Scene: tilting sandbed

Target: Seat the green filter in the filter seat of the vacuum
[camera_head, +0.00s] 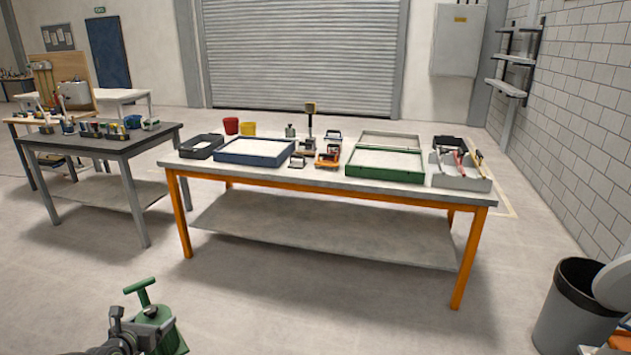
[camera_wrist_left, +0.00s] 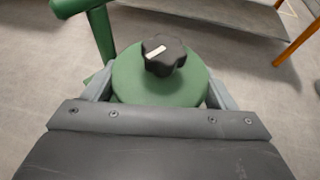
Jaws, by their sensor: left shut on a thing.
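My left gripper (camera_head: 140,338) is at the bottom left of the head view, low over the floor and in front of the tables. In the left wrist view its two grey fingers stand on either side of a round green body (camera_wrist_left: 130,88) with a black star knob (camera_wrist_left: 163,54) on top, and it is shut on this body. A green T-shaped handle (camera_head: 142,292) rises beside it, also seen in the wrist view (camera_wrist_left: 103,35). I cannot tell whether this is the green filter. I make out no vacuum or filter seat. My right gripper is not in view.
A long orange-legged table (camera_head: 225,170) holds a blue tray (camera_head: 230,157), a green tray (camera_head: 352,172) and small tools. A dark table (camera_head: 100,147) with small items stands left. A bin (camera_head: 570,320) is at the bottom right. Floor between is clear.

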